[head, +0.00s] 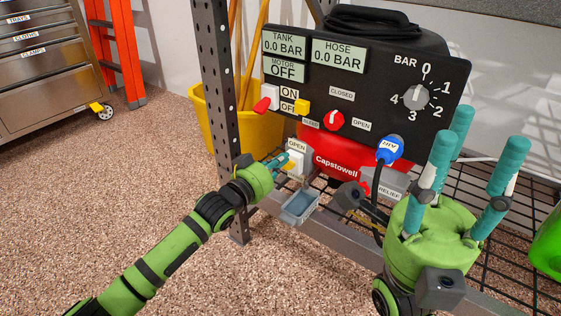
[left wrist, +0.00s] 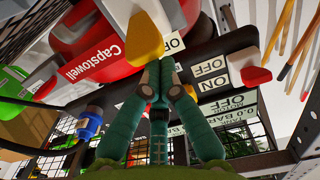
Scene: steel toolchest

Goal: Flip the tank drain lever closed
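The tank drain lever (head: 290,164) is a yellow tip on a white valve body, low on the compressor's front under an OPEN label (head: 297,146). It points left and downward in the head view. The left wrist view shows the yellow lever (left wrist: 147,42) large, just beyond my fingertips. My left gripper (head: 278,161) has its teal fingers drawn together right beside the lever; in the left wrist view (left wrist: 160,75) the tips meet with nothing visible between them. I cannot tell whether they touch the lever. My right gripper (head: 468,160) has its teal fingers spread, empty.
A grey drain tray (head: 299,208) sits below the lever. The black panel (head: 375,85) above carries red and yellow switches, a red hose knob (head: 334,120) and a dial. A steel post (head: 218,100) stands left of the compressor. A blue-ended hose (head: 390,149) hangs right.

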